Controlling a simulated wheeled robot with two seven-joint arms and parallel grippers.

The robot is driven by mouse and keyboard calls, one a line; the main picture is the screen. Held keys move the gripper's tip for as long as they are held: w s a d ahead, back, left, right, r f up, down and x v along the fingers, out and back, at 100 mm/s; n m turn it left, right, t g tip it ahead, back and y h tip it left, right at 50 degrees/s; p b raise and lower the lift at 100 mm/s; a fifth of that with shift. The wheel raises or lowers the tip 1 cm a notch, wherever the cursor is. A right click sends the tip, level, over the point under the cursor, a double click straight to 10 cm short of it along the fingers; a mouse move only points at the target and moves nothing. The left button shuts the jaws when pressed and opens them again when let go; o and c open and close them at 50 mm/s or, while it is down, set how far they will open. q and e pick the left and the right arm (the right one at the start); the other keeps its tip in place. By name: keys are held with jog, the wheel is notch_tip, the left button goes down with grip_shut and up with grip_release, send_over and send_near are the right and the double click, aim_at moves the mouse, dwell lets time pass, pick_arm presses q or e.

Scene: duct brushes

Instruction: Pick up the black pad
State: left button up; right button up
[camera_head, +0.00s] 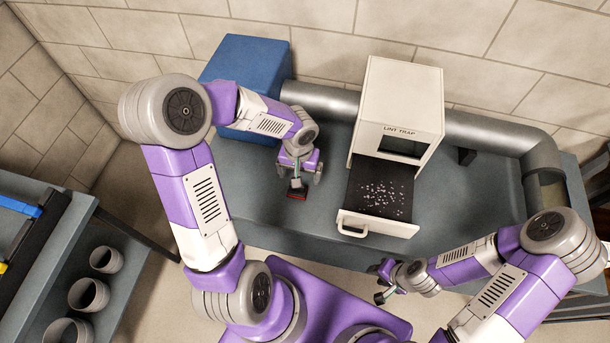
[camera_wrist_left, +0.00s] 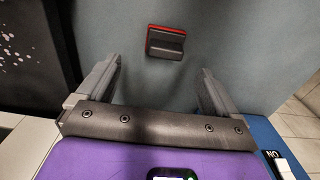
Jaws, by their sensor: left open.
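The black pad (camera_wrist_left: 166,43) is a small dark block with a red edge, lying on the grey bench top in the left wrist view. In the head view, the pad (camera_head: 297,194) is partly hidden below my left gripper. My left gripper (camera_head: 299,181) is open and empty, pointing down over the bench by the pad. In the left wrist view, the pad lies beyond the gap between the two fingers (camera_wrist_left: 154,80), apart from both. My right gripper (camera_head: 381,283) is off the bench's front edge, its fingers apart, with nothing seen between them.
The white lint trap box (camera_head: 405,90) stands right of my left gripper. Its open drawer (camera_head: 378,225) holds pale lint on a dark bottom. A blue box (camera_head: 245,60) and a grey duct (camera_head: 320,97) are behind. A side shelf (camera_head: 120,272) with several cups is at left.

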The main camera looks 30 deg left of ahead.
aim_at(297, 190)
pick_arm(q)
jog(key=f+b, duration=0.1)
jog(key=f, duration=0.3)
jog(key=s+f+b, duration=0.1)
jog(key=f, duration=0.2)
jog(key=shift+a+f+b, duration=0.1)
jog(key=shift+a+b, duration=0.15)
jog(key=shift+b, duration=0.05)
jog(key=shift+w, duration=0.1)
jog(key=shift+c, duration=0.2)
jog(key=c, duration=1.1)
notch_tip(297, 190, up, 10)
jog(key=p, duration=0.3)
jog(key=shift+p, duration=0.35)
